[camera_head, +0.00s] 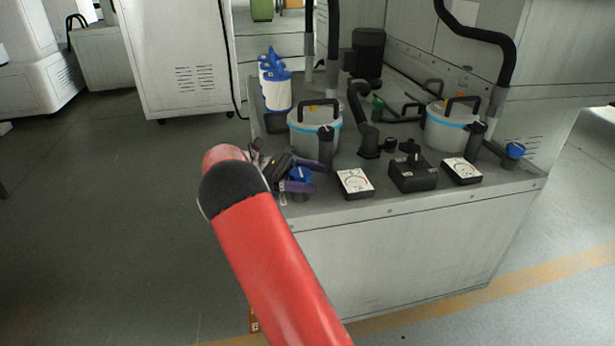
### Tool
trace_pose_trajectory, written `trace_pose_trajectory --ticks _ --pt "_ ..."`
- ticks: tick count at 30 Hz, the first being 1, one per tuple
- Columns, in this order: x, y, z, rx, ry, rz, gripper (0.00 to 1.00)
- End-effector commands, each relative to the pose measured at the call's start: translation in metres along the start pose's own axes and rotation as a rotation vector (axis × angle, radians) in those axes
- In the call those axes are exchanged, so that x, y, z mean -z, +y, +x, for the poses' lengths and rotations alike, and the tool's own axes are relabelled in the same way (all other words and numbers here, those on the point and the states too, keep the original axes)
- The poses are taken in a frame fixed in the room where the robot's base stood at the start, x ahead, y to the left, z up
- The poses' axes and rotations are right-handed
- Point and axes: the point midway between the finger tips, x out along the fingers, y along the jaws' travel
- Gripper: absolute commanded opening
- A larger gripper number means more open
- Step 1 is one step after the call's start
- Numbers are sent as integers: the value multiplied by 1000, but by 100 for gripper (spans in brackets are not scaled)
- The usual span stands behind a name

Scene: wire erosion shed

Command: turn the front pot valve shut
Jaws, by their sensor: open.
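A blue valve handle (300,174) sits at the left front corner of the grey cabinet top, in front of the nearer white pot (316,130) with a blue band. My gripper (304,176) has purple fingers and reaches in from the left, past my red arm. Its fingers are open, one on the near side and one on the far side of the blue handle. I cannot tell whether they touch it. The gripper partly hides the handle and the valve body. A second blue valve handle (515,150) is at the right end, by the other banded pot (449,127).
Two white dial gauges (355,182) (462,170) and a black box with a knob (412,174) stand along the front edge of the cabinet top (390,206). A dark upright cylinder (326,147) is close behind the gripper. White-blue canisters (277,90) stand behind. The floor at left is clear.

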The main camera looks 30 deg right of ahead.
Motion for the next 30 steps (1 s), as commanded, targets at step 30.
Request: trace_pose_trajectory --ticks 30 --pt "1 0 -78 0 0 0 69"
